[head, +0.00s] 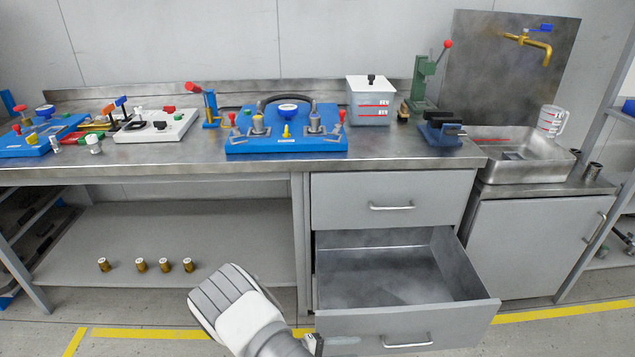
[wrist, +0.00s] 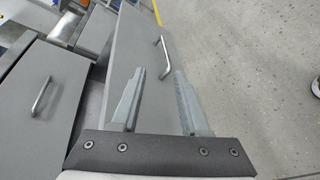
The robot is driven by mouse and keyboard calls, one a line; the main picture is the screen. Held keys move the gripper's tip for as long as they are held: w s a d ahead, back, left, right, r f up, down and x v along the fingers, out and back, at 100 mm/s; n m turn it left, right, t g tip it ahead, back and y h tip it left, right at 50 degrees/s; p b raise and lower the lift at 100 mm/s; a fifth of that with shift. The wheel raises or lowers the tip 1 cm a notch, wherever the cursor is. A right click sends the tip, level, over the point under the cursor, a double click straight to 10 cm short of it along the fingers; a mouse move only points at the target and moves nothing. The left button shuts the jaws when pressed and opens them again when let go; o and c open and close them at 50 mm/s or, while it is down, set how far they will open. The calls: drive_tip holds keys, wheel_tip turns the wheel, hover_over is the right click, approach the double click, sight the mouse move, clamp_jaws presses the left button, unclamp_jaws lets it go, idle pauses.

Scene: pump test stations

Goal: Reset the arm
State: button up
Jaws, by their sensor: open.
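My gripper (wrist: 160,72) is open and empty in the wrist view, its two grey fingers pointing at a grey drawer front. The handle (wrist: 165,58) of that front lies past the fingertips, and I see no contact. In the head view my arm comes up from the bottom edge, left of the open lower drawer (head: 407,322). That drawer is pulled far out and its visible inside is empty. The upper drawer (head: 392,190) is shut. A second handle (wrist: 40,97) shows at the left of the wrist view. My fingers are not clearly seen in the head view.
Several brass cylinders stand on the lower shelf (head: 200,225). A cabinet (head: 530,240) is at the right. Wrist view shows free floor (wrist: 260,80).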

wheel_tip(320, 180, up, 29)
drive_tip(key=s+d+m+g+y, duration=0.2)
drive_tip(key=d+m+g+y, duration=0.15)
drive_tip(key=m+y, duration=0.4)
drive_tip(key=s+d+r+m+t+y, duration=0.15)
drive_tip(key=s+r+t+y, duration=0.5)
drive_tip(key=s+r, duration=0.9)
wheel_tip(320, 180, up, 19)
drive_tip(key=p, duration=1.8)
drive_tip(key=shift+w+d+g, duration=0.35)
drive_tip(key=shift+d+g, duration=0.05)
